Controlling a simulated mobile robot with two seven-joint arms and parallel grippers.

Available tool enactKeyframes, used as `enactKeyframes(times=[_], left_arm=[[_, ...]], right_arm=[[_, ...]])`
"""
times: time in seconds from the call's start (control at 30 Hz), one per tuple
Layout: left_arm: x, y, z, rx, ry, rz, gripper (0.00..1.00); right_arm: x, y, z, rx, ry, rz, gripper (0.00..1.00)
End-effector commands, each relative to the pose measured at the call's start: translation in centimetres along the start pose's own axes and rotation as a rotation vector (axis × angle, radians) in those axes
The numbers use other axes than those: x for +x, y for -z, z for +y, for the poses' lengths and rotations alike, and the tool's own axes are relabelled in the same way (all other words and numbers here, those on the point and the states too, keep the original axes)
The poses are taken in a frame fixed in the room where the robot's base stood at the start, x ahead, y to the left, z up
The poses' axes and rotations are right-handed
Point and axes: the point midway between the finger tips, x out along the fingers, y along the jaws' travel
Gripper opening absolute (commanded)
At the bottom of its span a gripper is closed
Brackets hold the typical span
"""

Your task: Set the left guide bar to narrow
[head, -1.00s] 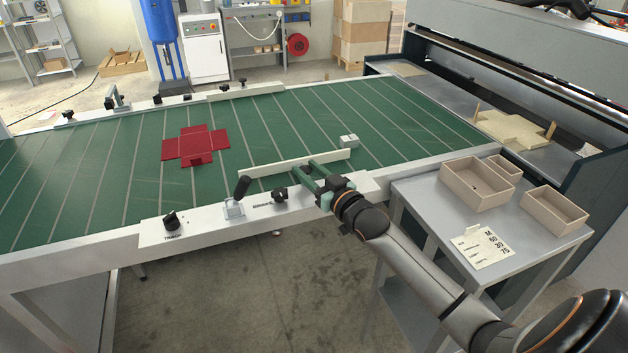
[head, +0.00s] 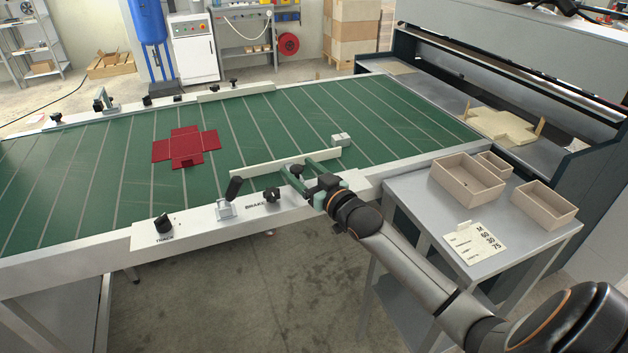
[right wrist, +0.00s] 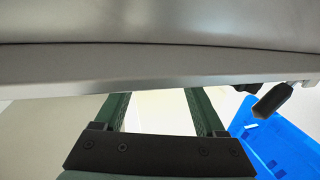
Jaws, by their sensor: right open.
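A long pale guide bar (head: 262,166) lies along the near edge of the green belt. A second pale guide bar (head: 235,93) runs along the far edge. I cannot tell for certain which one is the left guide bar. My right gripper (head: 297,166) is open at the near bar, its green fingers pointing toward the belt; I cannot tell whether they touch the bar. A black-handled lever (head: 234,188) and a black knob (head: 272,194) stand left of the gripper on the near rail. In the right wrist view, the fingers (right wrist: 160,112) are apart with nothing visibly held. My left gripper is out of view.
A red box blank (head: 186,147) lies flat on the belt (head: 90,175), and a small grey block (head: 341,139) sits near the near bar's right end. A side table (head: 410,205) with trays and a card stands at right. A blue bin (right wrist: 265,140) shows in the right wrist view.

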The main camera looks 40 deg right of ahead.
Motion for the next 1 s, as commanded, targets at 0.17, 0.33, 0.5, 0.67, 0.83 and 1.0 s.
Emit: enactKeyframes(times=[0.17,0.33,0.5,0.67,0.83,1.0], left_arm=[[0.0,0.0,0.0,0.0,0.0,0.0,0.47],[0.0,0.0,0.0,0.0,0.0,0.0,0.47],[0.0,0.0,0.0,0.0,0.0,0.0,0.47],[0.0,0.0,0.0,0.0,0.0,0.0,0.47],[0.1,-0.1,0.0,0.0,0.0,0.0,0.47],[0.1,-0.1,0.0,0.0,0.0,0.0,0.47]], right_arm=[[-2.4,-0.2,0.0,-0.001,0.0,-0.004,0.72],[-5.4,-0.2,0.0,-0.001,0.0,-0.005,0.72],[-8.3,-0.2,0.0,0.0,0.0,-0.004,0.72],[-10.4,-0.1,0.0,0.0,0.0,-0.002,0.72],[-11.7,-0.1,0.0,0.0,0.0,-0.002,0.72],[-12.1,0.0,0.0,0.0,0.0,-0.001,0.72]])
